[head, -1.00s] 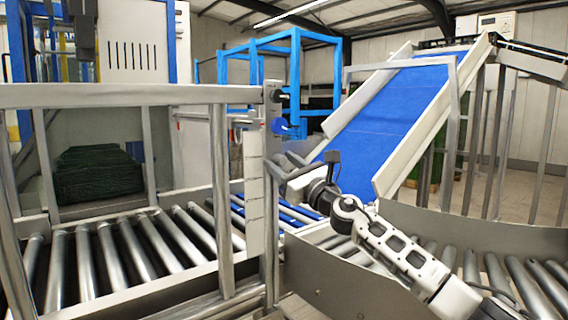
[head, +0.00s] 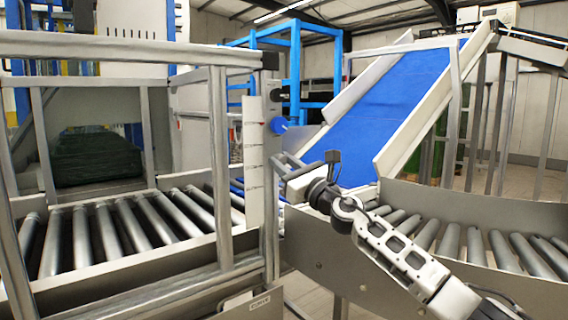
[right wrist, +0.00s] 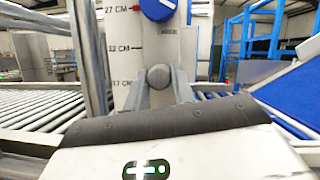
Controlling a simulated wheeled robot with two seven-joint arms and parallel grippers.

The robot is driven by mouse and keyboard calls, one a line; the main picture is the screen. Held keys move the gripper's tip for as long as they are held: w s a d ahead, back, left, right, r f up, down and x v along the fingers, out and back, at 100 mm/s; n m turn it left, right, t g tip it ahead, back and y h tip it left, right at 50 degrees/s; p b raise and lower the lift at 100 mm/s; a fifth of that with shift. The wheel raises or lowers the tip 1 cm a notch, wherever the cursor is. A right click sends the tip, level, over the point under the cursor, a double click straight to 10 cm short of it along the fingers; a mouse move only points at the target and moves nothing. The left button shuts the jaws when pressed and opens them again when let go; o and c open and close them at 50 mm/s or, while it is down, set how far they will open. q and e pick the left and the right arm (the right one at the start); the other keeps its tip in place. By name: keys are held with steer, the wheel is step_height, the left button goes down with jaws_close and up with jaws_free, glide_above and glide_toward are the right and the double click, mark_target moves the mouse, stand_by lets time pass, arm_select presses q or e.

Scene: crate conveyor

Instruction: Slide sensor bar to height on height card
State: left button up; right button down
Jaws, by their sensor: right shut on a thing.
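My right gripper (head: 283,165) is shut at the upright post of the metal frame. In the right wrist view its fingers (right wrist: 158,92) close on a round grey knob (right wrist: 158,77). Above the knob is a blue dial (right wrist: 157,9) on a pale plate. In the head view the blue knob (head: 279,125) and a black knob (head: 276,95) sit above the gripper, apparently on the same sliding bar. The white scale (right wrist: 120,65) beside it reads 27, 22 and 17 cm downward.
Metal rails and posts (head: 218,150) stand left of the gripper. A roller conveyor (head: 120,235) lies behind them. A blue inclined belt (head: 395,115) rises to the right, with a curved roller section (head: 480,245) below it.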

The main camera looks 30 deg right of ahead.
steer(key=c, duration=1.2)
jaws_free()
steer(key=shift+o, duration=0.2)
arm_select(q)
step_height(320, 180, down, 3)
steer(key=b, duration=0.6)
steer(key=shift+s+d+r+t, duration=0.1)
steer(key=shift+r+t, duration=0.1)
steer(key=shift+t, duration=0.1)
arm_select(e)
steer(key=v, duration=1.6)
arm_select(q)
steer(key=shift+r, duration=0.1)
arm_select(e)
steer(key=shift+r, duration=0.1)
